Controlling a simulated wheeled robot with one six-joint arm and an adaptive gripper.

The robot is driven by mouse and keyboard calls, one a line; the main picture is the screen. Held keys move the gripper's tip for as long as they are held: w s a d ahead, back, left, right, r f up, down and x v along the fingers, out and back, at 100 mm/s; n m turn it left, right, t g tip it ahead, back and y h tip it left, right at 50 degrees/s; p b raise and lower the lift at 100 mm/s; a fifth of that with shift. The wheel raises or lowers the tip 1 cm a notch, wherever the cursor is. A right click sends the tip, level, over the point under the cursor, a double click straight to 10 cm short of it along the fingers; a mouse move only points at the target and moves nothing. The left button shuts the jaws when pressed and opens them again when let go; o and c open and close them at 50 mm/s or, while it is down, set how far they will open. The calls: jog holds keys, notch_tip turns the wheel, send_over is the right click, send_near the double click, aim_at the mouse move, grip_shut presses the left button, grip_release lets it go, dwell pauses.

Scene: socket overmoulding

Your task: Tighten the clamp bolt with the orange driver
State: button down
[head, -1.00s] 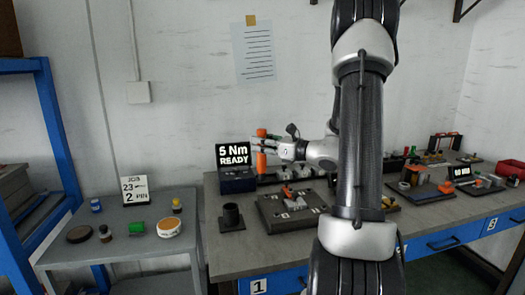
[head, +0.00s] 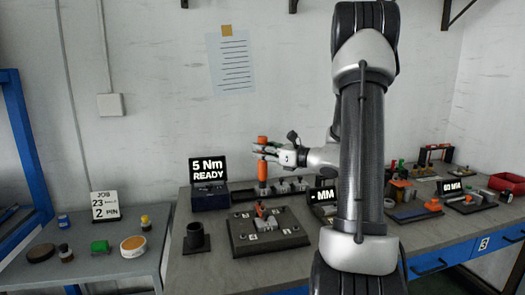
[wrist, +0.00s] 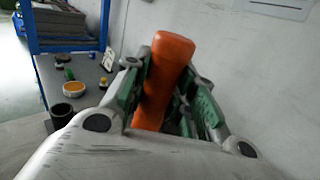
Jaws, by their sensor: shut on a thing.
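My gripper (head: 264,150) is shut on the orange driver (head: 263,172), which it holds upright by its handle. In the wrist view the driver's orange handle (wrist: 168,65) sits between the green finger pads, slightly slanted in the picture. In the head view the driver appears above and behind a dark numbered plate (head: 245,247). A small light grey fixture with an orange top (head: 262,213) sits on that plate. The driver's lower tip and the clamp bolt cannot be made out clearly.
A display box reading "5 Nm READY" (head: 208,171) stands left of the driver. A dark cup (head: 195,237) stands left of the plate. A display ending in "MM" (head: 323,195) stands right, near my arm. A side table (head: 75,272) carries small pots and a job card.

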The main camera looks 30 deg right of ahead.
aim_at(262, 162)
jog(key=shift+f, duration=3.4)
jog(key=shift+a+f, duration=0.1)
jog(key=shift+f, duration=1.25)
dwell(0.9)
jog(key=shift+r, duration=2.65)
